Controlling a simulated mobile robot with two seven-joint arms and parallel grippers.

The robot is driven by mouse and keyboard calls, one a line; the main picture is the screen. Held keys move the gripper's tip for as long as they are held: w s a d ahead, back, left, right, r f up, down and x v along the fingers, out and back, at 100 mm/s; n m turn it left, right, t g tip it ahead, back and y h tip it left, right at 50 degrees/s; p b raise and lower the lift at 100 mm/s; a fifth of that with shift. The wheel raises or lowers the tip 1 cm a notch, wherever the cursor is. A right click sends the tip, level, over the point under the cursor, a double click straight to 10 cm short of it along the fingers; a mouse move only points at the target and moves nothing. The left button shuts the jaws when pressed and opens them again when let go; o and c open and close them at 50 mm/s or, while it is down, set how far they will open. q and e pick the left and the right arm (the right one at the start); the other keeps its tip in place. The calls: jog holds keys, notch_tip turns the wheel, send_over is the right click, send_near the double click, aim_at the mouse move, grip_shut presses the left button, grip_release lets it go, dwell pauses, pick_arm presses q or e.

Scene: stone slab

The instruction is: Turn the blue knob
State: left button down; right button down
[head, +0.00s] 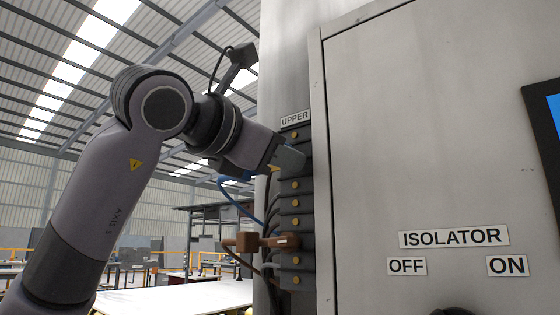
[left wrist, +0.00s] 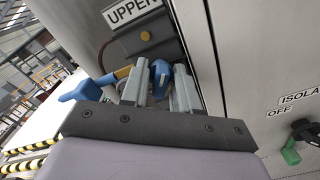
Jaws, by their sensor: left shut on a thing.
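The blue knob (left wrist: 161,72) shows in the left wrist view between the two fingers of my left gripper (left wrist: 160,88), beside the dark block under the UPPER label. More blue, likely part of the same knob, sticks out to the left of the fingers. In the head view my left gripper (head: 288,157) reaches the upper part of the dark column, and a small blue part (head: 228,181) shows below the wrist. My left gripper is shut on the blue knob; the fingers hide part of it. My right gripper is not in view.
A brown handle (head: 262,242) sticks out lower on the dark column (head: 296,215). Blue and black cables hang beside it. A grey cabinet door (head: 420,130) with ISOLATOR, OFF and ON labels stands right. A green handle (left wrist: 290,155) shows in the left wrist view.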

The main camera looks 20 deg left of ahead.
pick_arm(q)
jog(key=n+b, duration=0.2)
jog(key=n, duration=0.3)
jog(key=shift+n, duration=0.4)
jog(key=n+b, duration=0.2)
jog(key=n, duration=0.2)
jog(key=shift+n+b, duration=0.3)
jog(key=shift+n, duration=0.8)
jog(key=n+b, duration=0.1)
jog(key=n, duration=0.2)
jog(key=shift+n, duration=0.3)
jog(key=n+b, duration=0.2)
jog(key=n, duration=0.3)
jog(key=shift+r+n, duration=0.1)
jog(key=shift+n, duration=0.2)
jog(key=c, duration=1.1)
grip_release()
jog(key=shift+c, duration=0.2)
